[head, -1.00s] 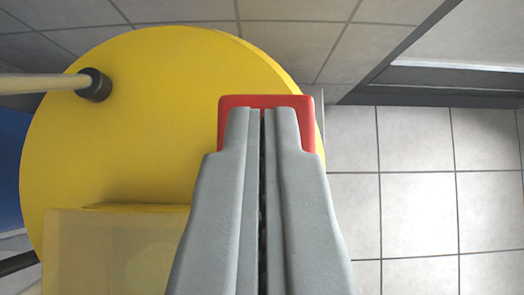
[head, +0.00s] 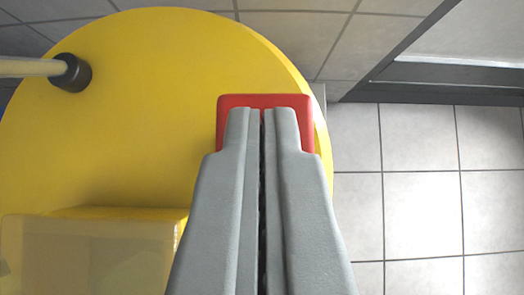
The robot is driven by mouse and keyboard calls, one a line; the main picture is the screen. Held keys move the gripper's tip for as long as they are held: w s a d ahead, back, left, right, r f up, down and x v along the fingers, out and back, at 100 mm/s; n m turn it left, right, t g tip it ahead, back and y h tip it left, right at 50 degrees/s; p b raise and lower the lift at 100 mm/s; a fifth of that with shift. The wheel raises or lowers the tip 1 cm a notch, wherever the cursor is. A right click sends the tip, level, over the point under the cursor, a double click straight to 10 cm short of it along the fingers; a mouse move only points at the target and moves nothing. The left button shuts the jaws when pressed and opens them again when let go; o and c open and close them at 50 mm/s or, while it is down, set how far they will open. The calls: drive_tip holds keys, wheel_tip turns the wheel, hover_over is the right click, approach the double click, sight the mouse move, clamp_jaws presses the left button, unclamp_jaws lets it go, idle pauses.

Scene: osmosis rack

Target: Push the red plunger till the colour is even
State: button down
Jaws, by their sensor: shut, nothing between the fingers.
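My gripper (head: 262,112) is shut and empty, pointing up the picture in the head view. The red plunger (head: 265,101) shows as a red block around and behind my fingertips. The fingertips overlap it in the picture and hide its middle; I cannot tell for sure that they touch it. Behind it is a large round yellow body (head: 130,130), which fills the left half of the view. A pale, see-through box (head: 90,252) with a yellowish tint sits at the lower left, against the yellow body.
A pale tube with a dark collar (head: 72,72) joins the yellow body at the upper left. A grey tiled wall (head: 300,40) stands behind. On the right is open light tiled floor (head: 420,210), with a dark-edged panel (head: 450,80) at the upper right.

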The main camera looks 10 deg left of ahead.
wheel_tip(320, 180, up, 2)
drive_tip(key=shift+d+r, duration=0.1)
drive_tip(key=v, duration=0.9)
drive_tip(key=shift+s+r, duration=0.25)
drive_tip(key=shift+s, duration=0.05)
drive_tip(key=s+a+r+t, duration=0.1)
drive_tip(key=s+r+t, duration=0.1)
drive_tip(key=s+r, duration=0.4)
drive_tip(key=s+a+r+t, duration=0.2)
drive_tip(key=s+r, duration=0.4)
drive_tip(key=s, duration=1)
drive_tip(key=s+a+r+m+t+h, duration=0.1)
drive_tip(key=s+r+t, duration=0.3)
drive_tip(key=s, duration=0.7)
wheel_tip(320, 180, up, 3)
drive_tip(key=shift+a+f, duration=0.2)
drive_tip(key=shift+a, duration=0.5)
drive_tip(key=shift+s, duration=0.1)
